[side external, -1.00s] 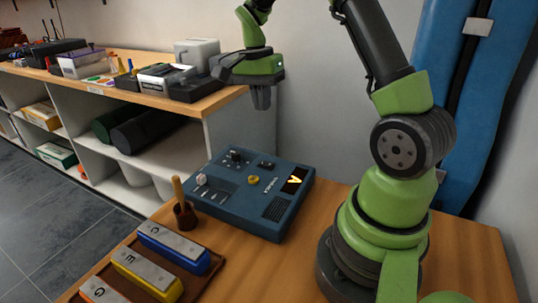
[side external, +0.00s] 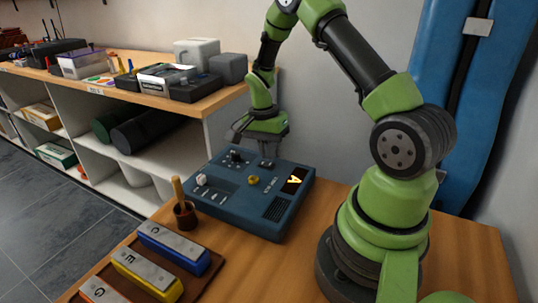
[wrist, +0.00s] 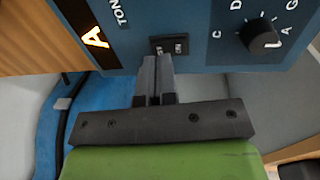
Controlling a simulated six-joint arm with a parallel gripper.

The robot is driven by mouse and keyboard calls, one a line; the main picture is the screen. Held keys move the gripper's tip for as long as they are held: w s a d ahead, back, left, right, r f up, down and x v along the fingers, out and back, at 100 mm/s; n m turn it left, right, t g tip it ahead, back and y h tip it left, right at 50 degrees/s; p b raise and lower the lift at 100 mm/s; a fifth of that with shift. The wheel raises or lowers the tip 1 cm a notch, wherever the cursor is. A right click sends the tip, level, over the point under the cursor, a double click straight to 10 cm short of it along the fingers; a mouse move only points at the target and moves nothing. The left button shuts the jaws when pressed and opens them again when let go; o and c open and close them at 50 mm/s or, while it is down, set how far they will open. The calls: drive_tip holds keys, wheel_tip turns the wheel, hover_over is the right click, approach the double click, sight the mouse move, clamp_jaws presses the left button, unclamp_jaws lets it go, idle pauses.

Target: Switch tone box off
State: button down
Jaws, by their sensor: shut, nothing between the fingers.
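The blue tone box (side external: 262,206) lies on the wooden table. Its display (side external: 294,180) glows with a letter A, also lit in the wrist view (wrist: 95,40). A small black rocker switch (wrist: 169,45) sits on the panel between the display and the black note knob (wrist: 262,35). My gripper (side external: 267,160) is shut and empty, low over the far edge of the box. In the wrist view its fingertips (wrist: 158,62) are right at the switch's near edge; I cannot tell whether they touch it.
Coloured chime bars (side external: 174,243) lie in a tray at the front left. A shelf unit (side external: 225,98) with several items stands behind. Table to the box's right front is clear.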

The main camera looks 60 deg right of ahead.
drive_tip(key=shift+s+f, duration=0.1)
drive_tip(key=shift+f, duration=0.65)
